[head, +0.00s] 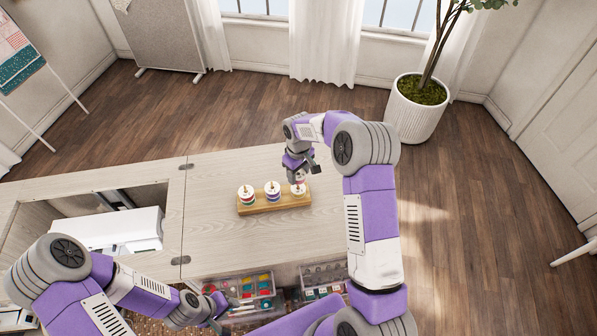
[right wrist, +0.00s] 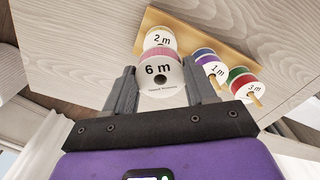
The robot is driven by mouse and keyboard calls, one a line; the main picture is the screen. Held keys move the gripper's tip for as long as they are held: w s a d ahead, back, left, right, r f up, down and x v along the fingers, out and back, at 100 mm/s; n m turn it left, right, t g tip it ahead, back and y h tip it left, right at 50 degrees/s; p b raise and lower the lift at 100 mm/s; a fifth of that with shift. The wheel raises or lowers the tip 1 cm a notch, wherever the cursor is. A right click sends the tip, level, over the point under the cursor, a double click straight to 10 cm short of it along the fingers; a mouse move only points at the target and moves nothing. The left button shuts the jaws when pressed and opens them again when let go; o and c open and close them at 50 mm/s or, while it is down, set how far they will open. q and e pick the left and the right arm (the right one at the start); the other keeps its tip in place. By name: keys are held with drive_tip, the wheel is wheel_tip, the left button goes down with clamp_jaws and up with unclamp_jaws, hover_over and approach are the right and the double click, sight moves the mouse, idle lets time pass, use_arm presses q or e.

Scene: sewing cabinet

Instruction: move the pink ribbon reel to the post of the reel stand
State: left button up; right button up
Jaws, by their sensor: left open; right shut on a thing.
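The pink ribbon reel (right wrist: 160,75) has a white face marked "6 m" in the right wrist view. My right gripper (right wrist: 163,86) is shut on it, one finger on each side. The wooden reel stand (head: 272,205) lies on the cabinet top with several reels along it. The pink reel is at the stand's right end, over a white reel marked "2 m" (right wrist: 161,39). I cannot tell whether the post passes through the pink reel; its hole looks dark. In the head view my right gripper (head: 299,178) partly hides it. My left gripper (head: 219,307) is open and empty by the cabinet front.
A reel marked "1 m" (head: 272,191) stands mid-stand and one marked "3 m" (head: 246,195) at its left, both on posts. A white machine (head: 120,232) sits in the cabinet opening at left. Open drawers (head: 246,289) hold sewing supplies. The cabinet top behind the stand is clear.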

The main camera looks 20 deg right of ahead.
drive_tip(key=shift+f+b, duration=0.5)
drive_tip(key=shift+f, duration=0.35)
drive_tip(key=o, duration=1.1)
wheel_tip(320, 180, up, 8)
drive_tip(key=shift+f+p, duration=0.15)
drive_tip(key=shift+p, duration=0.2)
drive_tip(key=shift+f, duration=0.1)
